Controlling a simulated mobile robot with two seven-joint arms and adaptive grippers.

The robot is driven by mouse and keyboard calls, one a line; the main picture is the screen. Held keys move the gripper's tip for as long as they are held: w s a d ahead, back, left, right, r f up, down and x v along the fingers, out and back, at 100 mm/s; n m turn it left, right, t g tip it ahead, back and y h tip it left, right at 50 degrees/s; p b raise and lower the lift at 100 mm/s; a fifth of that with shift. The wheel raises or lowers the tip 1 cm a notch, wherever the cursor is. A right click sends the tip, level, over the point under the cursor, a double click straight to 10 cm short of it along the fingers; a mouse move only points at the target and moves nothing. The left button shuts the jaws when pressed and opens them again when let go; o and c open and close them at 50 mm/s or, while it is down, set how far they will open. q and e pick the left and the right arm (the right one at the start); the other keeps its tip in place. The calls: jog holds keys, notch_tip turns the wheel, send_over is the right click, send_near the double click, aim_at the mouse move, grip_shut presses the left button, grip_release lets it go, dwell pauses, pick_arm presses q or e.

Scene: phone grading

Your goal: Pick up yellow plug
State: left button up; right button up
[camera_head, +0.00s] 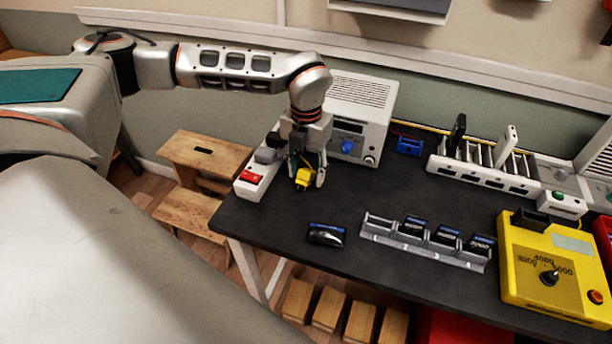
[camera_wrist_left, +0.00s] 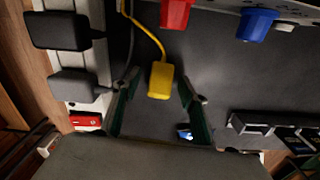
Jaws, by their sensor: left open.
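The yellow plug (camera_head: 304,179) is at the left end of the dark table, beside the power strip, with a yellow cable running from it. My left gripper (camera_head: 307,178) points down over it and is open. In the left wrist view the yellow plug (camera_wrist_left: 160,81) lies between the two spread fingers (camera_wrist_left: 160,95), with visible gaps on both sides. Its yellow cable leads up and away past the top edge. I cannot tell the exact height of the fingers above the table. My right gripper does not show.
A white power strip (camera_head: 248,186) with a red switch and dark plugs stands left of the gripper. A white power supply box (camera_head: 352,112) stands behind. A yellow control box (camera_head: 548,270) is at right.

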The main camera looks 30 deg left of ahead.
pick_arm(q)
grip_shut()
jog(key=shift+r, duration=0.15)
